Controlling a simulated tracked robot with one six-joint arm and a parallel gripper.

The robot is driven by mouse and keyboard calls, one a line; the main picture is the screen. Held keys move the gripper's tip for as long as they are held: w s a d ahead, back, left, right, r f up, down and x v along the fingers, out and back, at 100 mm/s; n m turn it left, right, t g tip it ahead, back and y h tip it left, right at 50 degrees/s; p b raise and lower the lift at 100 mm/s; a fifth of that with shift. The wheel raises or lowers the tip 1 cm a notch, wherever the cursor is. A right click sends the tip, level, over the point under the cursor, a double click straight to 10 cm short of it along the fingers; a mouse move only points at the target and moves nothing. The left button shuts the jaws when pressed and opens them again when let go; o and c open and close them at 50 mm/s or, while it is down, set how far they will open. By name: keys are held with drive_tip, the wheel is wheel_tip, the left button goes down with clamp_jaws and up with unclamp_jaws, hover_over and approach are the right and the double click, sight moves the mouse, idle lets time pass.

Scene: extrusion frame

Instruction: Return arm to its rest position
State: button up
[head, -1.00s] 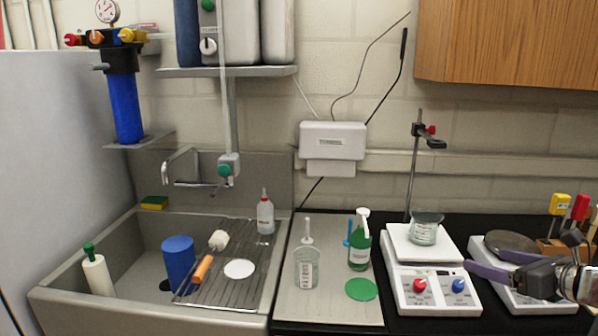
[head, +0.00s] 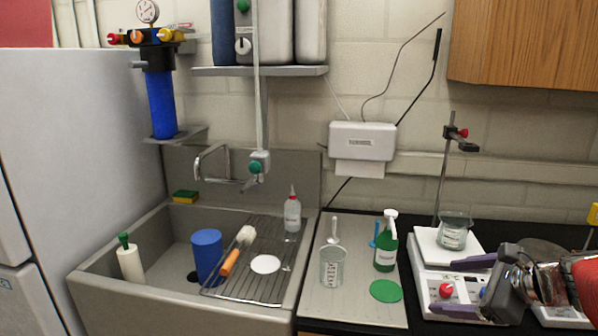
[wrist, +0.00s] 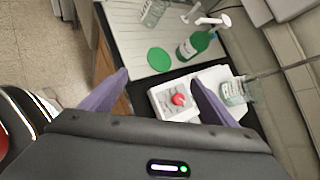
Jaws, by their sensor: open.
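My gripper (head: 458,287) is open and empty at the lower right of the head view, with its two purple fingers apart and pointing left. It shows in front of the white hotplate (head: 425,262) and hides part of its control panel. In the wrist view the purple fingers of my gripper (wrist: 160,78) are spread wide, with nothing between them. The hotplate (wrist: 163,100), with its red knob, shows beyond the fingers. A glass beaker (head: 453,232) stands on the hotplate.
A grey drainboard (head: 345,300) holds a green bottle (head: 386,242), a beaker (head: 332,268) and a green disc (head: 386,291). The sink (head: 170,240) with a wire rack is at left. A clamp stand (head: 443,180) rises behind the hotplate. A wooden cabinet (head: 525,45) hangs above.

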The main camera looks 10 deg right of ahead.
drive_tip(key=s+a+f+n+g+h, duration=0.2)
drive_tip(key=s+a+n, duration=0.5)
drive_tip(key=a+n, duration=0.3)
drive_tip(key=s+a+f+n+g+h, duration=0.1)
drive_tip(key=s+a+f+n+g, duration=0.1)
drive_tip(key=s+a+n, duration=0.6)
drive_tip(key=a+n, duration=0.3)
drive_tip(key=n, duration=0.4)
drive_tip(key=shift+f+n+h, duration=0.15)
drive_tip(key=shift+n+h, duration=0.25)
drive_tip(key=shift+a, duration=0.15)
idle(0.4)
